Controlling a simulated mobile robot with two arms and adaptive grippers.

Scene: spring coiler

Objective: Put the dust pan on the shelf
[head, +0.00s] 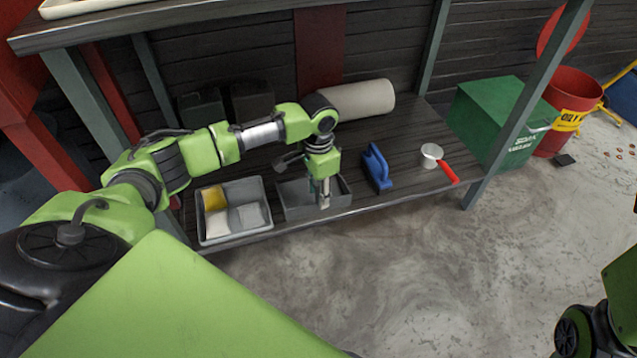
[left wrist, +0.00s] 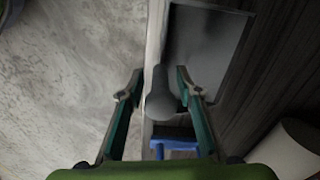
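A grey, shallow, tray-like piece (head: 297,200), apparently the dust pan, is at the front edge of the dark wooden lower shelf (head: 400,150). In the left wrist view, its grey pan (left wrist: 210,50) is beyond the fingers, and a rounded grey handle-like part (left wrist: 161,104) is between them. My left gripper (head: 324,200) points down over the pan at the shelf's front edge. Its fingertips (left wrist: 159,84) are apart, one on each side of the handle-like part, with a gap visible on the left. Contact on the right is unclear. My right gripper is out of view.
A grey bin (head: 204,236) with yellow and white contents is left of the pan. A blue brush-like item (head: 377,168) and a white cup-like item with a red handle (head: 432,154) are to the right. A pale roll (head: 358,98) lies behind. A green box (head: 490,120) stands beyond the post.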

